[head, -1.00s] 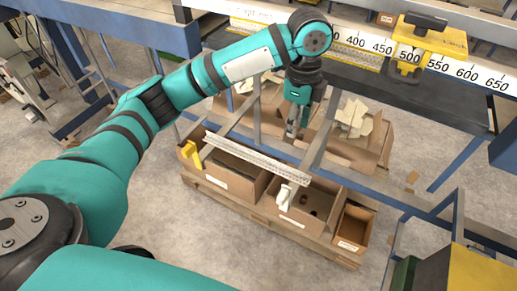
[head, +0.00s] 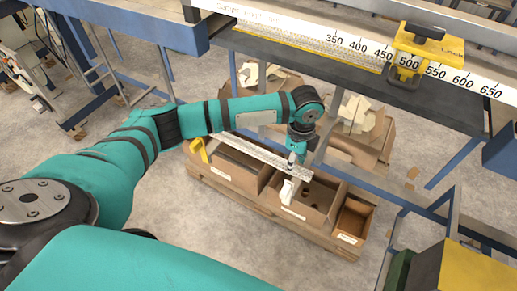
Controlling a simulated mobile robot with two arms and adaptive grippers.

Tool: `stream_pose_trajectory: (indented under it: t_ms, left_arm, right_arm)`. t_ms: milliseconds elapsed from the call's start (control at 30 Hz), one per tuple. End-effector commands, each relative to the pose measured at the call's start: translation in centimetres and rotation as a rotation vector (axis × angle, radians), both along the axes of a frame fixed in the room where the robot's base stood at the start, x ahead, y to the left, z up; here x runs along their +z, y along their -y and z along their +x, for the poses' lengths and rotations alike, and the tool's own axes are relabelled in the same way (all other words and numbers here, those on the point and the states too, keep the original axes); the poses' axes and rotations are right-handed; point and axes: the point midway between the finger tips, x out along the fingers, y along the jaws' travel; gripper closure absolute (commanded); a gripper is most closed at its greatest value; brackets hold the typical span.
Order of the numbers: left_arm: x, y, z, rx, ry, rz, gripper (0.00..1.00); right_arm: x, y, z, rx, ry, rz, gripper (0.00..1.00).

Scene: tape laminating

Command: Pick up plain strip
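A long pale strip (head: 255,153) lies slantwise over the front row of cardboard boxes in the head view. I cannot tell whether it is the plain strip. My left gripper (head: 296,159) points down at the right end of this strip. Its fingers are small and dark, and I cannot tell whether they touch the strip or are open or shut. My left arm hides part of the area behind the strip. A second, yellowish textured strip (head: 310,52) runs along the bench under the ruler. My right gripper is not in view.
The white ruler (head: 345,40) runs along the bench, with a yellow slider (head: 425,50) near the 500 mark. A small open box (head: 354,220) stands right of the strip. A yellow piece (head: 198,150) and a white piece (head: 287,191) are at the front boxes.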

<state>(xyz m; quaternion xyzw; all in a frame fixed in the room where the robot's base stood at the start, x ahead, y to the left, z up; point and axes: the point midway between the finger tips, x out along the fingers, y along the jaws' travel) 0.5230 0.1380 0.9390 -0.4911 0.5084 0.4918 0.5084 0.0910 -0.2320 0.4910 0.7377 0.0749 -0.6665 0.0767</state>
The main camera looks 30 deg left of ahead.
Motion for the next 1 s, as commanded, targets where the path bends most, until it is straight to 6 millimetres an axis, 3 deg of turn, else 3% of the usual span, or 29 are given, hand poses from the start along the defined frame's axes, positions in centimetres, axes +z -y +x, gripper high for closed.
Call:
stream_pose_trajectory:
  t_ms: [300, 533, 1000]
  left_arm:
    - [-0.74, 0.01, -0.01, -0.001, 0.001, 0.000, 0.70]
    - [-0.70, 0.01, -0.01, -0.001, 0.001, 0.000, 1.00]
    - [-0.35, 0.00, 0.04, -0.001, 0.002, 0.000, 1.00]
  right_arm:
    - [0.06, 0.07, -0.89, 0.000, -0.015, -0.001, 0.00]
    - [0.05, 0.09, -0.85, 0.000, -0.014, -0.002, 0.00]
    - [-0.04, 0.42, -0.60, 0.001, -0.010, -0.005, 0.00]
